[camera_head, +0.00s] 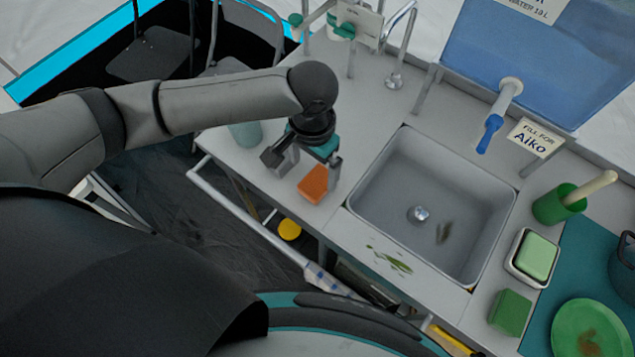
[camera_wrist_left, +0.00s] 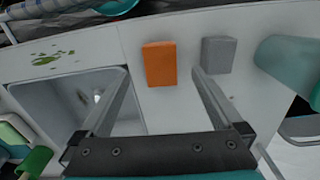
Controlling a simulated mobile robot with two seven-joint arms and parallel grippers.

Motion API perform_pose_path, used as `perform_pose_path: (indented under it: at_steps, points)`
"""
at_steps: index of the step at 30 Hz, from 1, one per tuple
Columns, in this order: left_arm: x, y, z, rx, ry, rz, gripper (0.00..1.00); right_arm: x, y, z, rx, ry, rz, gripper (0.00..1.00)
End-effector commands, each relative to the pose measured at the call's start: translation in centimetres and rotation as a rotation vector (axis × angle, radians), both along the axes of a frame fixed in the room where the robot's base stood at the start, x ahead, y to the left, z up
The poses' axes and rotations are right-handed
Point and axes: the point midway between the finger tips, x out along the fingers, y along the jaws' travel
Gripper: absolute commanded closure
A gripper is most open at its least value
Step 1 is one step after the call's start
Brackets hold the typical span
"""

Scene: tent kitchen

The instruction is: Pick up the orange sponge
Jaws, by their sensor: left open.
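The orange sponge (camera_head: 313,185) lies on the grey counter to the left of the sink, near the counter's front edge. My left gripper (camera_head: 307,168) is open and empty above it, its fingers pointing down. In the left wrist view the sponge (camera_wrist_left: 160,64) shows whole, just beyond and between the two fingertips (camera_wrist_left: 162,74). No contact with the sponge is visible. My right gripper is not in view.
A grey block (camera_wrist_left: 218,55) lies close beside the sponge, near one finger. A teal cup (camera_head: 245,133) stands left of it. The sink (camera_head: 425,185) is to the right, with leafy scraps (camera_head: 390,261) at its front rim. Green sponges (camera_head: 511,312) are farther right.

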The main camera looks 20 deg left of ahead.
Motion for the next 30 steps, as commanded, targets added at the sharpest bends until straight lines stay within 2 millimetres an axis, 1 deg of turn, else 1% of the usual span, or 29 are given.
perform_pose_path:
  at_steps: [1,3,8,11,15,18,21,27,28,30]
  points:
    - [-0.1,0.0,-1.0,0.0,0.002,0.0,0.0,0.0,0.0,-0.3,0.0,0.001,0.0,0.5]
    - [0.0,0.0,-1.9,-0.001,0.001,0.001,0.0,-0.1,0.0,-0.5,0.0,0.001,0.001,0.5]
    - [0.0,0.0,-2.8,0.0,0.0,-0.001,0.0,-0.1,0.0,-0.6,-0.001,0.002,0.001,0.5]
    - [0.0,0.0,-3.8,0.0,0.0,-0.001,0.0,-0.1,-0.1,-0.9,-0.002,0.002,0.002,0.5]
    - [0.0,0.0,-6.1,-0.001,0.001,-0.001,0.0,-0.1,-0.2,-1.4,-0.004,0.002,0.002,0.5]
    - [0.0,0.0,-7.3,-0.001,0.0,-0.002,0.0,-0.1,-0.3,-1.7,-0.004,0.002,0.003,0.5]
    - [0.0,0.0,-7.9,0.0,-0.001,-0.001,0.0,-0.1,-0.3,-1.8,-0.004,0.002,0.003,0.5]
    - [0.0,0.0,-7.9,0.0,-0.001,-0.002,0.0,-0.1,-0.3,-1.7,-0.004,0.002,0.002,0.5]
    - [0.0,0.0,-7.9,0.0,-0.001,-0.002,0.01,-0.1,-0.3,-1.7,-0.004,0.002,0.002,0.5]
    - [0.0,0.0,-7.8,0.0,-0.001,-0.001,0.09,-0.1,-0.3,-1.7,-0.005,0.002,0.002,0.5]
